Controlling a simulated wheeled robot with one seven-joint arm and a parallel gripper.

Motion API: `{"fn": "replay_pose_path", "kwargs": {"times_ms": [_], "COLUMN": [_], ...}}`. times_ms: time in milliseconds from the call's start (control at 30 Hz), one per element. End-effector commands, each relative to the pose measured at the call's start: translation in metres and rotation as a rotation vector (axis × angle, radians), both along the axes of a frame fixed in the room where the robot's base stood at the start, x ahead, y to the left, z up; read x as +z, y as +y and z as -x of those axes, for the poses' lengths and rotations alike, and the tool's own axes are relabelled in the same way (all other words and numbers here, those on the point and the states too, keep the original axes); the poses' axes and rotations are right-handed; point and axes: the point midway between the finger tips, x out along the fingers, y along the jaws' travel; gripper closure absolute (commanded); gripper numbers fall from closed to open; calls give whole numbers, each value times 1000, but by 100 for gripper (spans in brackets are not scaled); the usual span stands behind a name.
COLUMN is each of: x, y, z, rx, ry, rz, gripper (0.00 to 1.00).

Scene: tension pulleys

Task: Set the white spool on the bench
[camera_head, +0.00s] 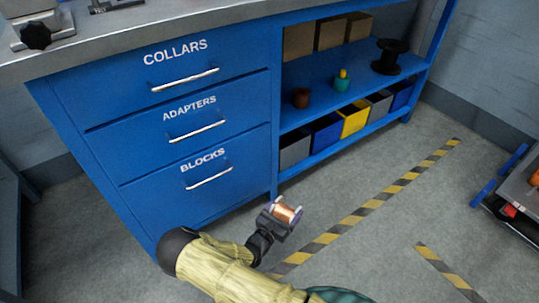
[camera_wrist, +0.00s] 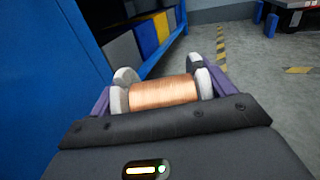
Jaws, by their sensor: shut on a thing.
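The white spool (camera_head: 286,211) has pale flanges and is wound with copper-coloured wire. In the wrist view the spool (camera_wrist: 165,93) lies sideways between the two purple fingers. My gripper (camera_head: 281,214) is shut on it and holds it in front of the blue bench, below the benchtop's height. The bench's grey top (camera_head: 120,45) shows along the upper left of the head view. Only part of the top is in view.
The bench front has drawers labelled COLLARS, ADAPTERS and BLOCKS (camera_head: 208,177), all closed. Open shelves at right hold bins, small parts and a black spool (camera_head: 390,57). A metal fixture (camera_head: 40,30) stands on the top at left. A cart (camera_head: 520,190) stands far right; striped floor between is clear.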

Motion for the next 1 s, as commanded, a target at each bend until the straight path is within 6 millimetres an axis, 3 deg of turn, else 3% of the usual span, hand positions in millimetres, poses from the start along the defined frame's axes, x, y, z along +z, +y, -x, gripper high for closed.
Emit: {"fn": "replay_pose_path", "kwargs": {"times_ms": [33,400,600,767,1000], "x": [24,124,169,182,182], "y": [-8,-50,-77,-93,-97], "z": [-7,-48,-58,-56,-55], "rx": [30,344,525,594,610], "ry": [-2,2,5,3,-1], "rz": [4,9,9,3,0], "gripper": [60,60,60,60,60]}}
